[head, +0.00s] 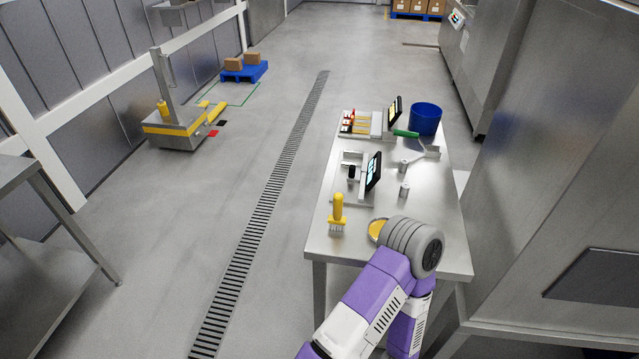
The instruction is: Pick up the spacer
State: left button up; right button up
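On the steel table (318,240) stand two small grey metal cylinders, one (404,166) near the table's middle and one (404,190) closer to me. Either could be the spacer; they are too small to tell. One of my arms (385,285), purple and white with a grey rounded joint, reaches over the table's near end from the bottom. It hides part of the tabletop there. No gripper fingers show, and I cannot tell which arm this is. Both cylinders stand beyond the grey joint, apart from it.
The table also holds a yellow-handled pronged tool (337,212), a yellow round item (377,229) partly behind my arm, a black display (373,171), a green-handled tool (406,134) and a blue bin (425,119). Steel machinery (560,190) stands close on the right.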

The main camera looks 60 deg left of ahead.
aim_at(405, 190)
jog(key=u, duration=2.05)
